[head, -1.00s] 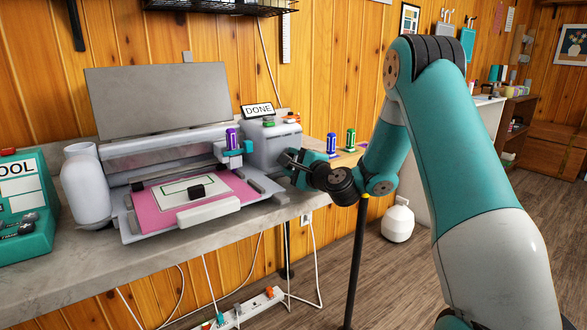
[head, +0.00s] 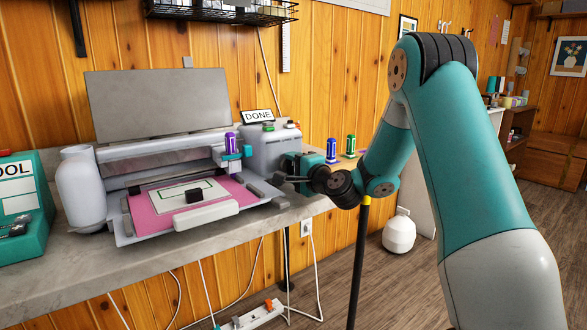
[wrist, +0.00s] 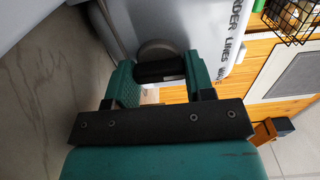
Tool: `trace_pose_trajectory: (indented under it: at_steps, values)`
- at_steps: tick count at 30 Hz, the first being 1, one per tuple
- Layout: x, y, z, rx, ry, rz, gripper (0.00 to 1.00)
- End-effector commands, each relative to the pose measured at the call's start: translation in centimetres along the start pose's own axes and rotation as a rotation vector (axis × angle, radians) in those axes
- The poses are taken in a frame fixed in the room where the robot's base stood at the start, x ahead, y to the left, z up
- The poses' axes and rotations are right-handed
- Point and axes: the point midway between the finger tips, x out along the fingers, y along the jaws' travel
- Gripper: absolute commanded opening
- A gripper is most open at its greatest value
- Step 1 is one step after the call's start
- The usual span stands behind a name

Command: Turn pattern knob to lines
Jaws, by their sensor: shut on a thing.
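The pattern knob (wrist: 158,48) shows in the wrist view as a grey round disc with a dark grip on the side of a pale grey machine. My gripper (wrist: 160,72) has its two teal fingers on either side of the dark grip and is shut on it. I cannot tell which word the knob points to. In the head view my gripper (head: 284,176) is at the right side of the grey box (head: 272,148) of the machine; the knob is hidden there.
The machine's pink mat (head: 160,218) holds a white sheet with a dark block. A "DONE" sign (head: 257,116) stands on the grey box. Blue (head: 331,150) and green (head: 350,146) rolls stand to the right. A teal toolbox (head: 22,205) is at the left. Cables hang below the counter.

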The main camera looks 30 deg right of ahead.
Motion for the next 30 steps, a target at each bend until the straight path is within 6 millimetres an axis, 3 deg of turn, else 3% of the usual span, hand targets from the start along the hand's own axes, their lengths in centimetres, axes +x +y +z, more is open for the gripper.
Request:
trace_pose_trajectory:
  at_steps: [3, 4, 7, 16, 20, 30]
  values:
    - [0.0, 0.1, 0.1, 0.002, -0.001, 0.004, 0.25]
    - [0.0, 0.1, 0.1, 0.002, -0.001, 0.004, 0.51]
    - [0.0, 0.1, 0.0, 0.002, -0.001, 0.003, 0.74]
    - [-0.1, 0.1, 0.0, 0.002, 0.0, 0.002, 0.74]
    - [-1.3, 0.3, -0.1, 0.003, 0.001, 0.002, 0.74]
    - [-9.4, 0.6, -0.1, 0.004, 0.006, 0.001, 0.74]
